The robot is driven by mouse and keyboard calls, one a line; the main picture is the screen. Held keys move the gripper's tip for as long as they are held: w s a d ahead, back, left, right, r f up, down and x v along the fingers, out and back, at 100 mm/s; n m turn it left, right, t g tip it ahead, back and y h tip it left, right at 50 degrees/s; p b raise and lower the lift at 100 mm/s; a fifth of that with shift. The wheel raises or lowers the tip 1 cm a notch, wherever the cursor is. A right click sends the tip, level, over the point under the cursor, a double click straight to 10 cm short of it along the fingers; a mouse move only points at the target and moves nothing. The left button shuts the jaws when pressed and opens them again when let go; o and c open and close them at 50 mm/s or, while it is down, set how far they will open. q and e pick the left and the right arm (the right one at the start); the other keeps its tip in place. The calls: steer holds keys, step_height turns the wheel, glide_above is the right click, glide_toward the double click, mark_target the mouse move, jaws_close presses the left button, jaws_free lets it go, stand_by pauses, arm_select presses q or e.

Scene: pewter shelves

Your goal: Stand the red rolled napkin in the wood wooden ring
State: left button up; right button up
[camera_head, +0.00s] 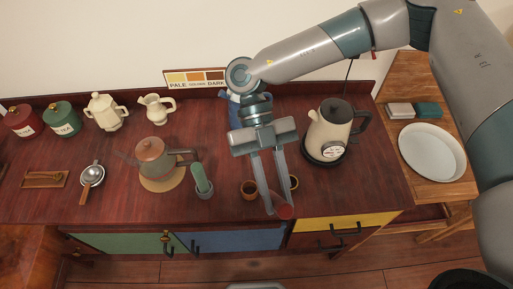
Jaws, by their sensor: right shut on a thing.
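My right gripper (277,210) reaches down over the front of the dark red wooden counter (225,205). Its fingers are shut on the red rolled napkin (286,212), of which only a small red round part shows at the fingertips. Whether the napkin touches the counter I cannot tell. A small brown round piece with a dark opening (249,189), which looks like the wooden ring, stands just left of the fingers. Another small dark round thing with a tan rim (294,182) is partly hidden behind the right finger. My left gripper is not in view.
A cream kettle (328,131) stands right of the gripper. A green item in a grey cup (202,182) and a copper pot (152,154) stand left. A white plate (432,151) lies on the side table. The counter's front edge is close to the napkin.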

steer(key=m+y, duration=0.1)
steer(key=m+g+y, duration=0.1)
steer(key=m+y, duration=0.1)
steer(key=w+r+m+y, duration=0.1)
steer(key=m, duration=0.1)
steer(key=shift+a+y+p, duration=0.3)
steer(key=shift+a+y, duration=0.05)
steer(key=shift+y, duration=0.05)
steer(key=w+a+f+m+t+y+p, duration=0.1)
steer(key=w+f+m+t+y+p, duration=0.1)
steer(key=w+m+t+y, duration=0.3)
steer(key=w+a+f+m+t+y+p, duration=0.1)
steer(key=w+m+t+y, duration=0.4)
steer(key=m+y, duration=0.5)
steer(key=shift+w+a+f+m+t+y+p, duration=0.25)
steer(key=shift+w+f+m+t+y+p, duration=0.2)
steer(key=shift+p, duration=0.4)
steer(key=shift+s+r, duration=0.1)
step_height(320, 180, down, 10)
steer(key=b, duration=0.7)
steer(key=shift+r+b, duration=0.2)
steer(key=shift+b, duration=0.2)
